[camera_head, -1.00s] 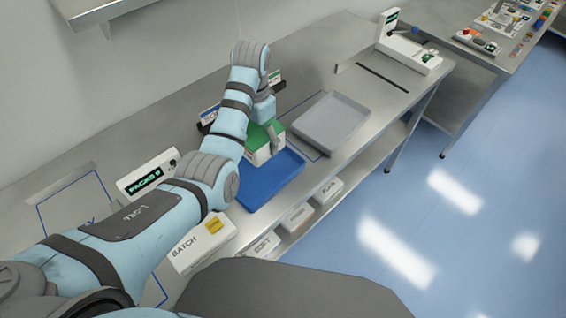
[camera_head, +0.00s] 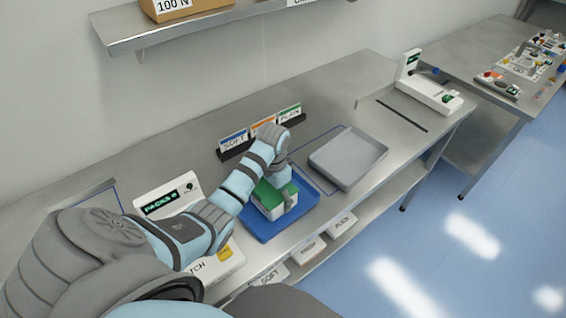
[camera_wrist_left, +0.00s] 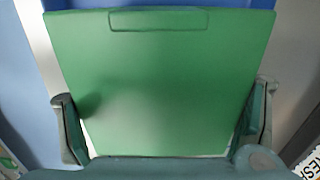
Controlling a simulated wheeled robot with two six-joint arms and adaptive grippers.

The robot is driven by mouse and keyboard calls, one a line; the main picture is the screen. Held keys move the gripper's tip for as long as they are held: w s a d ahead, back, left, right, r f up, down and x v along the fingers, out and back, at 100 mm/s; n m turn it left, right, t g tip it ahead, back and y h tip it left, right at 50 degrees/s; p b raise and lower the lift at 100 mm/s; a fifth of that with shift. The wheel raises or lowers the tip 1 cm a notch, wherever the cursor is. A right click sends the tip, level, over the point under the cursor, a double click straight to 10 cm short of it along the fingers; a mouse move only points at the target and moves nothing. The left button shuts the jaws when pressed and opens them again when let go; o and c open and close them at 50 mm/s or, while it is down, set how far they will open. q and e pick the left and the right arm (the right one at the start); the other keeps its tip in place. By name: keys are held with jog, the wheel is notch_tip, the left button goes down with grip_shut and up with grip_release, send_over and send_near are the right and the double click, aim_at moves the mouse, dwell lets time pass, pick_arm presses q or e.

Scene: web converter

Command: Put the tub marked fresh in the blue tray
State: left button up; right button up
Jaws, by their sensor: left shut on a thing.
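A white tub with a green lid (camera_head: 265,193) is held in my left gripper (camera_head: 278,194). In the left wrist view the green lid (camera_wrist_left: 165,80) fills the middle, with one finger of the left gripper (camera_wrist_left: 165,128) on each side of it. The tub is within the outline of the blue tray (camera_head: 300,222), at or just above its floor; I cannot tell if it touches. The tub's own marking is not readable. My right gripper is not in view.
An empty grey tray (camera_head: 349,158) lies to the right on the bench. A rack of cards (camera_head: 262,136) stands behind the blue tray. A display box (camera_head: 168,200) is at left.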

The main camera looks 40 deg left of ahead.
pick_arm(q)
jog(key=o, duration=1.6)
jog(key=shift+d, duration=0.1)
jog(key=shift+w, duration=0.1)
